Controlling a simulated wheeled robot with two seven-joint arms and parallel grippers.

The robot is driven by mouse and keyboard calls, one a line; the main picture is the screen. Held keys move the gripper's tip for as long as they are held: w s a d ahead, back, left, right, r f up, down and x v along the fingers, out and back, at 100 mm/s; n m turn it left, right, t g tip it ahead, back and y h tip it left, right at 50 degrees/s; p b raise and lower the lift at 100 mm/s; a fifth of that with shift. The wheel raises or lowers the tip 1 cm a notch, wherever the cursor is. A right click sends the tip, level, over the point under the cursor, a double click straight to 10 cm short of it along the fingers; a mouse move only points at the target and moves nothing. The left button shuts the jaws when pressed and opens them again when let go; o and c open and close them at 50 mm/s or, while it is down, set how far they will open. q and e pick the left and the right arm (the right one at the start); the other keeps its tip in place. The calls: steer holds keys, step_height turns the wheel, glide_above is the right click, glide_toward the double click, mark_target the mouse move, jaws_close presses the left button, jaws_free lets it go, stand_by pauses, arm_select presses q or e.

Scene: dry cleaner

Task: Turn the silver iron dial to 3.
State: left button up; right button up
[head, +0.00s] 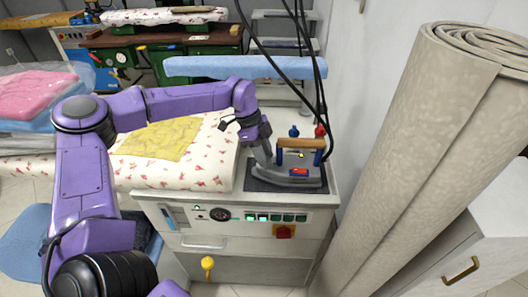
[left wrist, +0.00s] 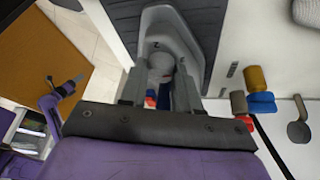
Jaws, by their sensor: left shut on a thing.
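The silver iron (head: 298,172) rests on a dark pad on the ironing station. It has a brown wooden handle (head: 298,143) on blue posts. Its grey body also shows in the left wrist view (left wrist: 172,28). My left gripper (head: 267,168) reaches down to the iron's left end. In the left wrist view my left gripper's fingers (left wrist: 161,82) are shut on the round grey dial (left wrist: 160,62), one on each side. A small dark mark like a 2 or Z shows beside the dial. The dial's setting cannot be read for certain. My right gripper is not in view.
The station's control panel (head: 235,215) has a gauge, green switches and a red knob. Black cables (head: 290,60) hang down behind the iron. A large beige roll (head: 420,150) stands at the right. A yellow cloth (head: 160,138) lies on the flowered board at the left.

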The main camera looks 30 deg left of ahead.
arm_select(q)
steer(key=shift+w+m+g, duration=0.1)
steer(key=shift+m+g, duration=0.4)
steer(key=shift+m, duration=0.6)
steer(key=o, duration=1.1)
steer(key=shift+c, duration=0.2)
steer(key=v, duration=1)
steer(key=shift+r+b, duration=0.3)
steer(key=shift+b, duration=0.15)
